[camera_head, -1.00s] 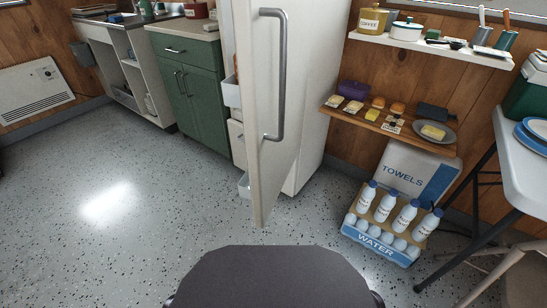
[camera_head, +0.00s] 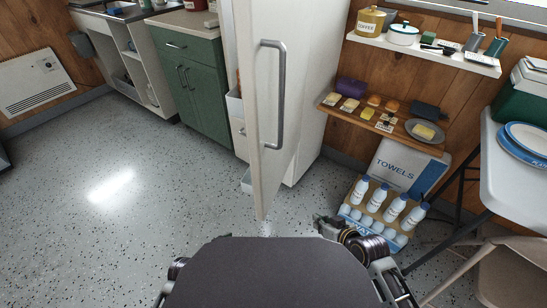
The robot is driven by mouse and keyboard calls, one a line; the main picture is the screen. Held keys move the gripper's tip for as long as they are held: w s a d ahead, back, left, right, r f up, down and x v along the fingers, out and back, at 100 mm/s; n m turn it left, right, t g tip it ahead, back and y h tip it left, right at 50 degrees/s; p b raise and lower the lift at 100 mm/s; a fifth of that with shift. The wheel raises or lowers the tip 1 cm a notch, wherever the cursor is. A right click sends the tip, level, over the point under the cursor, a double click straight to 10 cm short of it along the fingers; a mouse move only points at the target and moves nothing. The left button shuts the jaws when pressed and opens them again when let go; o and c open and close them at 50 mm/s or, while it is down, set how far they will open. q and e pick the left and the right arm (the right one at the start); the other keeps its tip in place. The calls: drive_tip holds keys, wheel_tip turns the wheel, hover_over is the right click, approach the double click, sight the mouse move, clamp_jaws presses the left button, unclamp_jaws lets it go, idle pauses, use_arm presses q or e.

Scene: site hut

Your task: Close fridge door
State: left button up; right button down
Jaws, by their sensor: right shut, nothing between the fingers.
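The white fridge door (camera_head: 278,180) stands open, swung out toward me, with its grey bar handle (camera_head: 274,95) facing right. The fridge body (camera_head: 313,125) is behind it to the right. White door bins (camera_head: 235,107) show on the door's left, inner side. My right gripper (camera_head: 323,222) is low, to the right of the door's lower end and in front of the water bottles. It is small in view, shut and empty, and apart from the door. A piece of my left arm shows at the bottom edge, but its gripper is out of view.
A water crate (camera_head: 361,224) with bottles and a towels box (camera_head: 403,163) stand on the floor at right, below a wooden shelf (camera_head: 334,107). A folding table (camera_head: 500,185) and chair are farther right. A green cabinet (camera_head: 205,95) is left.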

sight(264, 162)
use_arm(q)
wheel_tip(264, 162, up, 5)
drive_tip(key=a+g+y+p, duration=0.1)
drive_tip(key=a+p, duration=0.1)
drive_tip(key=p, duration=0.7)
use_arm(e)
drive_tip(key=w+d+r+m+y, duration=0.1)
drive_tip(key=w+r+y, duration=0.1)
drive_tip(key=r, duration=0.5)
drive_tip(key=w+r+m+y, duration=0.1)
drive_tip(key=w+r+y, duration=0.15)
drive_tip(key=r, duration=0.45)
use_arm(q)
drive_tip(key=s+a+f+g+y, duration=0.3)
drive_tip(key=s+a+f+g, duration=0.2)
drive_tip(key=s, duration=0.3)
drive_tip(key=shift+f+m, duration=0.4)
drive_tip(key=shift+f, duration=0.3)
use_arm(e)
drive_tip(key=s+a+r+m+g+y, duration=0.2)
drive_tip(key=s+a+r+m+y, duration=0.1)
drive_tip(key=r+y, duration=0.4)
drive_tip(key=shift+s+a+r+m+y, duration=0.2)
drive_tip(key=shift+s+r+m+y, duration=0.2)
drive_tip(key=shift+r+m, duration=0.6)
drive_tip(key=shift+a+f, duration=0.15)
drive_tip(key=shift+f, duration=0.05)
